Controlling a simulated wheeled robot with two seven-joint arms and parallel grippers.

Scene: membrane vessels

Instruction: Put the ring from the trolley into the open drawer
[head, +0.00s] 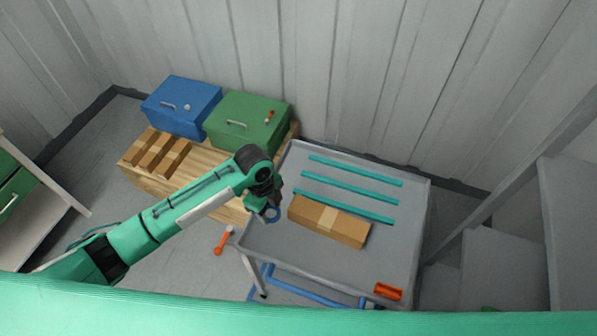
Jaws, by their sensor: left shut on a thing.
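My left gripper (270,211) reaches in from the left over the left side of the grey trolley (400,240). I cannot tell whether the ring touches the trolley top. A green drawer front (14,194) with a pale handle shows at the left edge, in a cabinet cut off by the picture; how far it is open is hard to tell. My right gripper is out of view.
A wooden bench (188,184) behind my arm holds a blue box (180,110), a green box (248,125) and wooden blocks (157,153). An orange tool (224,240) lies lower, left of the trolley.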

